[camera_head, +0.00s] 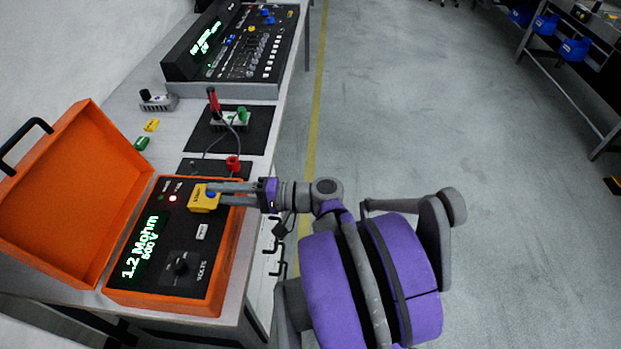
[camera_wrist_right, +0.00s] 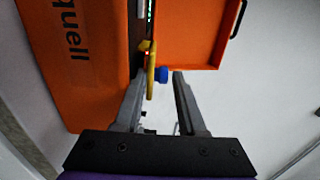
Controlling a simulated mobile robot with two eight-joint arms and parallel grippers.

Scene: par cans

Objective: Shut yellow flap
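The yellow flap (camera_head: 203,200) sits at the upper right of the tester's dark panel (camera_head: 152,215), with a blue button (camera_head: 211,194) at its upper right edge. In the right wrist view the flap (camera_wrist_right: 150,72) shows nearly edge-on, and the blue button (camera_wrist_right: 161,74) sticks out to its right. My right gripper (camera_head: 219,193) reaches in from the right, with its fingertips at the flap. Its two fingers (camera_wrist_right: 158,76) are apart, with flap and button between or just beyond the tips. I cannot tell whether they touch, nor how far the flap is tilted. My left gripper is out of view.
The tester's orange lid (camera_head: 75,190) stands open on the left. A selector knob (camera_head: 180,266) and a lit display (camera_head: 145,248) are on the panel. A red plug (camera_head: 233,163) with a cable is just behind. A mixing console (camera_head: 240,45) stands at the far end.

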